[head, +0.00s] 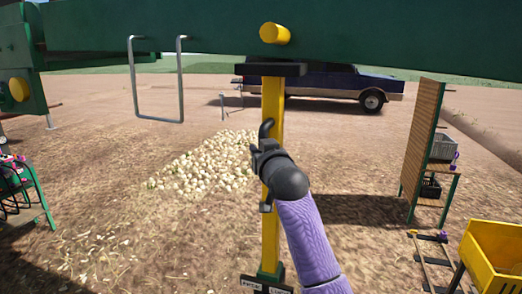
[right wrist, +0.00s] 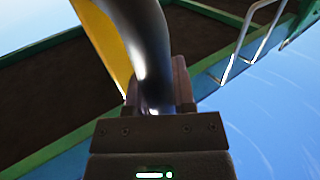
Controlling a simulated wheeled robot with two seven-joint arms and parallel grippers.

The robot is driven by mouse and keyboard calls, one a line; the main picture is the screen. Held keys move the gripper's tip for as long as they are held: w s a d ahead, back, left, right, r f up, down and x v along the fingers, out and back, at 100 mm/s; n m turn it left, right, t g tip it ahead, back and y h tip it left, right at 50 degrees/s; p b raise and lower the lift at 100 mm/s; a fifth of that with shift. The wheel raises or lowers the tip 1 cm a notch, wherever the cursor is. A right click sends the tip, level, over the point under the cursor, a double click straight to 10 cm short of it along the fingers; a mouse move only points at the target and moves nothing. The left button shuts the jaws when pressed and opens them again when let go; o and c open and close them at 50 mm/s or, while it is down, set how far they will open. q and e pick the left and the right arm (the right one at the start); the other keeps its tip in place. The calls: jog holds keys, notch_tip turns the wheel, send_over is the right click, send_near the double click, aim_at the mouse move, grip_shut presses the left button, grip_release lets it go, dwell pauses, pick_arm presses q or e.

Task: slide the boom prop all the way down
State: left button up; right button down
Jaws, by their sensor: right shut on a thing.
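The boom prop is a yellow upright post (head: 272,105) with a dark flat plate (head: 272,69) on top, close under the dark green boom (head: 380,45). I cannot tell whether the plate touches the boom. A dark grey handle (head: 267,125) sticks out from the post, and its lower end shows below my gripper. My right gripper (head: 260,154) is shut on this handle, in front of the post. In the right wrist view the curved grey handle (right wrist: 145,45) runs between the fingers (right wrist: 158,90), with the yellow post behind at left. My left gripper is not in view.
A small dark sign (head: 264,285) is at the post's foot. A pile of onions (head: 205,163) lies behind left. A wooden-panelled rack (head: 421,140) and yellow crate (head: 490,262) stand at right. A dark pickup (head: 335,85) is behind.

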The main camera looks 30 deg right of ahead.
notch_tip(320, 180, down, 31)
jog(key=b, duration=1.8)
jog(key=shift+r, duration=0.2)
jog(key=c, duration=0.7)
grip_release()
jog(key=shift+c, duration=0.2)
jog(key=shift+s, duration=0.1)
